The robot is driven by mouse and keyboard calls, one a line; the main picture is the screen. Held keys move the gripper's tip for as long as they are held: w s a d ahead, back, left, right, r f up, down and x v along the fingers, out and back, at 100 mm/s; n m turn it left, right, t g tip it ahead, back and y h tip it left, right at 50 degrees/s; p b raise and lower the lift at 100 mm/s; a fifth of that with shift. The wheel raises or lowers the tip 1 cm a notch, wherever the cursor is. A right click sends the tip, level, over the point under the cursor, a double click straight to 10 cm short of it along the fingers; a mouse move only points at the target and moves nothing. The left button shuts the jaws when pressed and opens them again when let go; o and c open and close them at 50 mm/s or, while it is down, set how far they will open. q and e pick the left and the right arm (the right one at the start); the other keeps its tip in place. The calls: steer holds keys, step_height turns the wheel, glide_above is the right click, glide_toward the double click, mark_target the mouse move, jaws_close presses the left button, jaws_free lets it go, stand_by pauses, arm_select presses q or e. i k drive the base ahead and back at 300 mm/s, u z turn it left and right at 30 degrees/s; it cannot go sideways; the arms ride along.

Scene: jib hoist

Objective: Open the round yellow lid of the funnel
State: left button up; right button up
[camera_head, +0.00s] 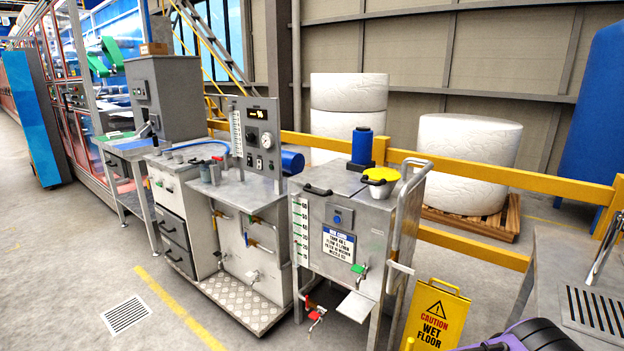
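The round yellow lid (383,174) lies flat on top of the white funnel (379,191), at the right rear corner of a grey steel tank (345,215). A small black part, perhaps a handle or catch, shows at the lid's left edge. The lid looks shut; its hinge cannot be made out. Neither gripper is in view. A black and purple part at the bottom right edge looks like my own arm, with no fingers showing. Nothing of mine is near the lid.
A blue cylinder (362,146) stands behind the lid. A bent metal rail (408,180) rises just right of it. A yellow wet floor sign (436,316) stands right of the tank. A steel table (585,275) is at right. Floor is open at lower left.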

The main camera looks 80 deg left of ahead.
mark_target(384, 174)
steer(key=u, duration=2.3)
steer(key=k, duration=0.6)
steer(key=u, duration=0.55)
steer(key=i, duration=1.05)
steer(key=z, duration=0.35)
